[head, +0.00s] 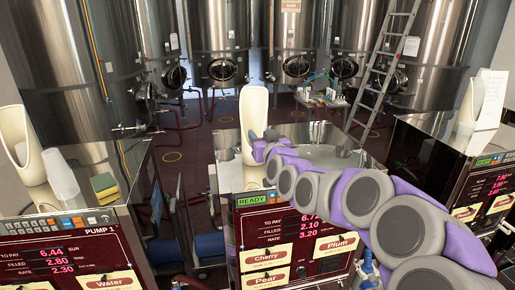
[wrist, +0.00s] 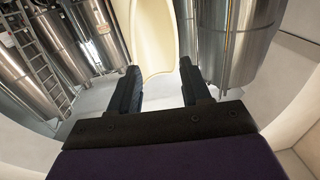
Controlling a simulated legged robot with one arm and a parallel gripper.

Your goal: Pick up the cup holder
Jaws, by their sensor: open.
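A cream, curved cup holder (head: 253,112) stands upright on the middle pump's metal top in the head view. In the wrist view the cup holder (wrist: 158,38) is at the top centre, with its rounded lower end between the lines of the two dark fingers. My gripper (wrist: 160,70) is open and empty, with a finger on each side of that end and no clear contact. In the head view my gripper (head: 262,148) is small and partly hidden by my purple and grey arm, right beside the holder. The holder's lower part is partly covered there.
Similar cream holders stand on the left pump (head: 22,145) and right pump (head: 470,105). A translucent cup (head: 60,173) and a sponge (head: 104,187) sit on the left pump. Steel tanks (head: 215,45), a ladder (head: 388,70) and a small cart (head: 322,100) are behind.

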